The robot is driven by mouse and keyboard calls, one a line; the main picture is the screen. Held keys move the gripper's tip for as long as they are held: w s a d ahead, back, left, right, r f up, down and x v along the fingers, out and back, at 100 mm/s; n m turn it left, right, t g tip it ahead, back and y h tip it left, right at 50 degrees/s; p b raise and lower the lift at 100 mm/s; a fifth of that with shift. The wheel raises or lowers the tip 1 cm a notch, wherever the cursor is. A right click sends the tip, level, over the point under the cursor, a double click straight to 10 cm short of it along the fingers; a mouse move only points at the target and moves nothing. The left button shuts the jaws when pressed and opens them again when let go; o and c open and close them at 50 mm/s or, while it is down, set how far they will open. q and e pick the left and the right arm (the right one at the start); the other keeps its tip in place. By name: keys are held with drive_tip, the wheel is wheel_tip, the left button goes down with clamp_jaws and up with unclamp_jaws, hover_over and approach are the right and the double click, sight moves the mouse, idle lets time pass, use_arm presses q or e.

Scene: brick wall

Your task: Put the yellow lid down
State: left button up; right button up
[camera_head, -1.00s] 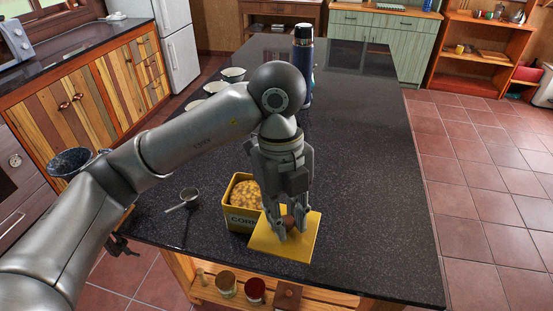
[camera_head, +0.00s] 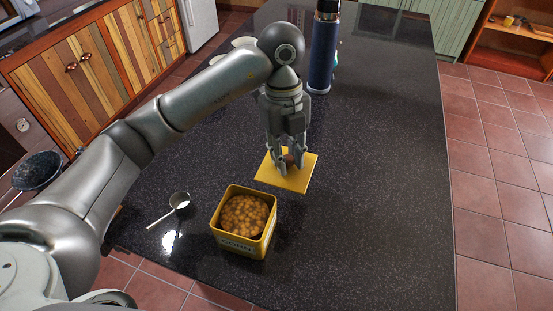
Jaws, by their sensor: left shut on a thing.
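The yellow lid (camera_head: 285,181) is a flat square plate with a brown knob (camera_head: 292,161) on top. My left gripper (camera_head: 287,164) points down and is shut on the knob. The lid looks level, low over or touching the dark counter behind the corn tin; I cannot tell whether it touches. The yellow corn tin (camera_head: 243,243) stands open in front of it, full of corn. The fingers partly hide the knob and the lid's middle. My right gripper is not in view.
The dark counter (camera_head: 370,200) is clear right of the lid. A small scoop (camera_head: 178,202) lies left of the tin. A tall blue flask (camera_head: 322,55) stands behind my gripper. White bowls (camera_head: 243,42) are partly hidden behind my left arm.

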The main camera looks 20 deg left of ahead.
use_arm(q)
drive_tip(key=shift+w+a+f, duration=0.65)
drive_tip(key=shift+w+f, duration=0.15)
drive_tip(key=shift+f, duration=0.15)
drive_tip(key=f, duration=0.1)
drive_tip(key=w+a+f, duration=0.1)
drive_tip(key=w+a+f+p, duration=0.1)
drive_tip(key=shift+w+f, duration=0.2)
drive_tip(key=shift+f, duration=0.05)
drive_tip(key=f, duration=0.1)
drive_tip(key=f+p, duration=0.2)
drive_tip(key=shift+w+a+f, duration=0.25)
drive_tip(key=shift+w+f, duration=0.05)
drive_tip(key=shift+f, duration=0.2)
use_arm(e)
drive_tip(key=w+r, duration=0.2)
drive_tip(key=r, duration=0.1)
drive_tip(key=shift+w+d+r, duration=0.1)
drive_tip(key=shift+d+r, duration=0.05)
use_arm(q)
drive_tip(key=shift+f, duration=0.1)
drive_tip(key=o, duration=1)
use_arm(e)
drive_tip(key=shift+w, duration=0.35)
